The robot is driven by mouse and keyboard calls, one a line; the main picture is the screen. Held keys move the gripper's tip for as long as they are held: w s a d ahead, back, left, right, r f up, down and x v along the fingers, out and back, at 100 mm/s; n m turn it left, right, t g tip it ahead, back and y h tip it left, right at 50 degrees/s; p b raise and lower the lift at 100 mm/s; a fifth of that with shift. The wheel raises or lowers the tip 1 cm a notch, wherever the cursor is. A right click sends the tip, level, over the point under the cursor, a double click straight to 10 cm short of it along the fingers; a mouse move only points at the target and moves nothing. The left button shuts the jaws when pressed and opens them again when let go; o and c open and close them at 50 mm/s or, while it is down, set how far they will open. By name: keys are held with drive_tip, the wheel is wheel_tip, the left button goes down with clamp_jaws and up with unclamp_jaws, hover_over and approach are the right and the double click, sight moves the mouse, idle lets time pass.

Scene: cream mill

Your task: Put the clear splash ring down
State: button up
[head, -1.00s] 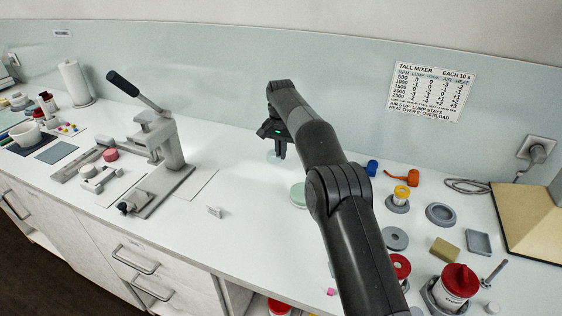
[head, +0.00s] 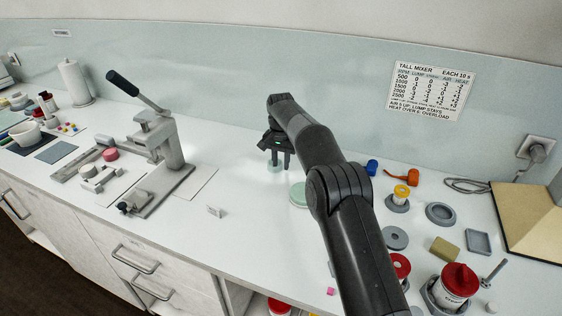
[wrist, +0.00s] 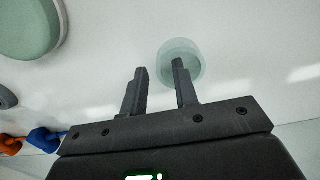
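The clear splash ring (wrist: 194,64) is a pale, see-through greenish ring. In the wrist view it lies at the fingertips, with the right finger overlapping it and the left finger apart from it. In the head view the ring (head: 273,167) shows low at the left fingertip, seemingly on the white counter. My gripper (head: 281,165) is open, its two fingers spread with a visible gap; in the wrist view (wrist: 159,70) nothing is pinched between the tips. Whether the right finger is inside the ring or in front of it, I cannot tell.
A pale green round lid (head: 299,194) lies to the right, partly behind my arm. Blue (head: 372,167) and orange (head: 402,177) pieces lie at right. Counter around the ring is mostly clear.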

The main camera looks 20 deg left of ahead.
sight(281, 164)
drive_tip(key=shift+r, duration=3.9)
drive_tip(key=s+d+r+t, duration=0.1)
drive_tip(key=s+d+r, duration=0.1)
drive_tip(key=d+r, duration=1.2)
drive_tip(key=s+d+r+t, duration=0.1)
drive_tip(key=s+d+r, duration=0.25)
drive_tip(key=d, duration=0.25)
drive_tip(key=s+d+r+t, duration=0.1)
drive_tip(key=s+d+r, duration=0.25)
drive_tip(key=d, duration=0.35)
drive_tip(key=s+d+f+t, duration=0.1)
drive_tip(key=s+d, duration=1.1)
drive_tip(key=s, duration=0.4)
drive_tip(key=s+d+f, duration=0.3)
drive_tip(key=s+f, duration=0.2)
drive_tip(key=s, duration=0.2)
drive_tip(key=s+d+f+t, duration=0.1)
drive_tip(key=s+d+f, duration=0.2)
drive_tip(key=s+f, duration=0.2)
drive_tip(key=s, duration=0.3)
drive_tip(key=shift+d+t, duration=0.3)
drive_tip(key=shift+d, duration=0.05)
